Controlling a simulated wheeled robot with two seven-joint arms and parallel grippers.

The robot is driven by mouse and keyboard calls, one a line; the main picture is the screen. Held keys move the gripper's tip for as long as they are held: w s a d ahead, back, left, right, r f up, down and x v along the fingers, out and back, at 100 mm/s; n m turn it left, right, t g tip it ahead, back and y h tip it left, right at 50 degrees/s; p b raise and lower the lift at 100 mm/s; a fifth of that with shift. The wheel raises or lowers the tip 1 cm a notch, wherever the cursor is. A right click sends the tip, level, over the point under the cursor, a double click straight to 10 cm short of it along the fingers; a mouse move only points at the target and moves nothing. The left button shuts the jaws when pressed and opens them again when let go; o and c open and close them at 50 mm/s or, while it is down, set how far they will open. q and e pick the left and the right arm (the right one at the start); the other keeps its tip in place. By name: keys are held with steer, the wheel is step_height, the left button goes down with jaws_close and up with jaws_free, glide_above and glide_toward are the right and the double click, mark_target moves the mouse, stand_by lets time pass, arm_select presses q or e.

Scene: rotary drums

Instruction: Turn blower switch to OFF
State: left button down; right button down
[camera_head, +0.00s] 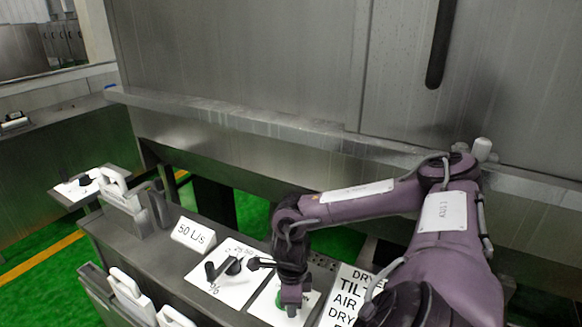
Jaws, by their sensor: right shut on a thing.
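My right arm comes in from the right, and its gripper (291,305) points down at a white plate (263,307) on the grey control console. The gripper is shut on a small switch there, which the fingers almost wholly hide. My left gripper is not in view.
Left of the gripper is a plate with a black knob (235,268) and a "%" mark. A "50 L/s" sign (193,234) stands behind it. A lettered "DRYER" sign (347,296) is close right of the gripper. A steel ledge (250,116) runs behind.

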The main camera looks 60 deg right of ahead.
steer(key=shift+d+r, duration=0.1)
steer(key=c, duration=1.2)
jaws_free()
step_height(320, 180, up, 8)
steer(key=shift+f+b, duration=0.1)
steer(key=shift+b, duration=0.55)
